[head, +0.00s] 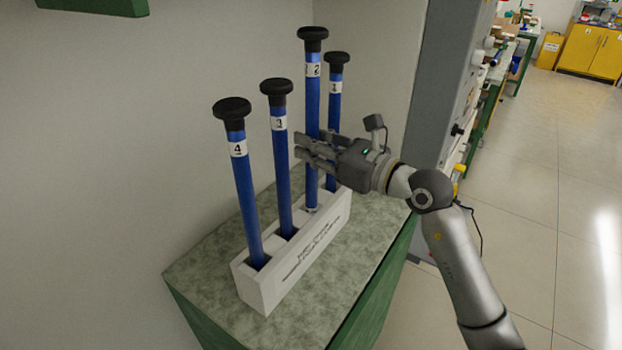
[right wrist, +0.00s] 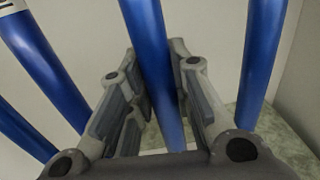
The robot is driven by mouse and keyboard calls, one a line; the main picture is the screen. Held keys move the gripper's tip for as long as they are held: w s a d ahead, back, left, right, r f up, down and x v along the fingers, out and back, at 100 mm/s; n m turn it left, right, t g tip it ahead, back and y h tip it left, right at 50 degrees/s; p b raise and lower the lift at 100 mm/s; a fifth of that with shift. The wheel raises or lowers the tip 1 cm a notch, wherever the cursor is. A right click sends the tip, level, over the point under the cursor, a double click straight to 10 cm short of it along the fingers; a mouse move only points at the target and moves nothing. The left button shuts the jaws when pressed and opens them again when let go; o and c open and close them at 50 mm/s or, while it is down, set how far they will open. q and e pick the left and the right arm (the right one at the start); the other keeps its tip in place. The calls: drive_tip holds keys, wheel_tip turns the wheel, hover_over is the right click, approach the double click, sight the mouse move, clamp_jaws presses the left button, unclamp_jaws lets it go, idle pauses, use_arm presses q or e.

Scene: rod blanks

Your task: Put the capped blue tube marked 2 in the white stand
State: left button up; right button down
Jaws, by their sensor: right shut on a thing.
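The blue tube marked 2 (head: 312,95), with a black cap, stands upright and higher than the other tubes. Its lower end is at the top of the white stand (head: 262,291); I cannot tell whether the tip is inside a hole or just above it. My right gripper (head: 312,150) is shut on this tube at its middle, coming from the right. In the right wrist view the tube (right wrist: 150,60) runs between the fingers (right wrist: 155,95). My left gripper is not in view.
Capped blue tubes marked 4 (head: 245,190), 3 (head: 282,170) and 1 (head: 335,105) stand in the same stand, close to tube 2. The stand sits on a green-edged table (head: 215,290) against the wall. A grey cabinet (head: 440,80) stands behind my arm.

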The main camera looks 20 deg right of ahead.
sight(316, 171)
drive_tip(key=shift+f+b, duration=2.25)
drive_tip(key=shift+f, duration=0.45)
drive_tip(key=shift+w+a+f, duration=0.1)
drive_tip(key=shift+w, duration=0.05)
drive_tip(key=shift+f, duration=0.15)
drive_tip(key=c, duration=1.3)
unclamp_jaws()
